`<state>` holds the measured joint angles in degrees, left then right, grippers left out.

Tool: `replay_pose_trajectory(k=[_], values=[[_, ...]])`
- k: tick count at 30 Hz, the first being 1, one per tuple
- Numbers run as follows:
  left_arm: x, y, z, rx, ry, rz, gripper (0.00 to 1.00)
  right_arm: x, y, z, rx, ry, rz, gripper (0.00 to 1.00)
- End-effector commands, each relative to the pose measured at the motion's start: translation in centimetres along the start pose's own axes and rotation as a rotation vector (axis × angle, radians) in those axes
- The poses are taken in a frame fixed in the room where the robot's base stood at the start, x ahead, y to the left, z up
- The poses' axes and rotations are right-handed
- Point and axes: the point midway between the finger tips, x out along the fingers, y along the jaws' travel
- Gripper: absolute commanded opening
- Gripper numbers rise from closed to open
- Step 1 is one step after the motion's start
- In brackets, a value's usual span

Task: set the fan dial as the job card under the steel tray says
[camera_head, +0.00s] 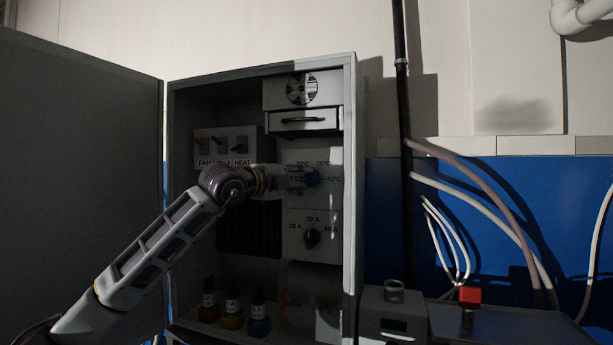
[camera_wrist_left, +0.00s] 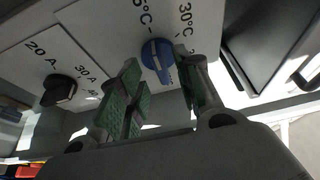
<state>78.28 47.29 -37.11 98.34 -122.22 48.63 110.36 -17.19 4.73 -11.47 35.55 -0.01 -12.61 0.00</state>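A blue dial (camera_head: 311,179) sits on a grey panel with °C marks inside the open cabinet; I take it to be the fan dial. It also shows in the left wrist view (camera_wrist_left: 157,54), with a pale line on its face, beside a "30°C" mark. I cannot tell exactly which mark it points to. My left gripper (camera_head: 298,178) is at the dial from the left. In the left wrist view its green-padded fingers (camera_wrist_left: 158,82) are apart, with the dial between and just beyond the tips; contact is unclear. No steel tray or job card is in view. My right gripper is not in view.
Below is a black ampere knob (camera_head: 312,238). Above is a drawer (camera_head: 303,121) under a fan grille (camera_head: 302,90). Labelled toggle switches (camera_head: 221,143) are at upper left. Small bottles (camera_head: 232,309) stand on the cabinet floor. The cabinet door (camera_head: 80,160) stands open left.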

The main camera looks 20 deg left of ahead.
Motion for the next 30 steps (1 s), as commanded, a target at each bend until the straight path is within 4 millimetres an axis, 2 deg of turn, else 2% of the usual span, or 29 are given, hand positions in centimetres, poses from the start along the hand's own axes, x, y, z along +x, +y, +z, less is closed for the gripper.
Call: replay_pose_trajectory(k=[9,21,22,30], values=[[2.4,-0.2,0.0,-0.001,0.0,0.0,0.34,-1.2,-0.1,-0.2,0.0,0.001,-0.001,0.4],[2.8,0.0,0.0,0.0,0.0,0.0,0.34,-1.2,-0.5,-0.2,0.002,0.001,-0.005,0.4],[2.8,0.0,0.0,0.0,0.0,0.0,0.33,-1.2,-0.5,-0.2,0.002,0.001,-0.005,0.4],[2.8,0.0,0.0,0.0,0.0,0.0,0.0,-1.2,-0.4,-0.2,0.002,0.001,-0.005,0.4]])
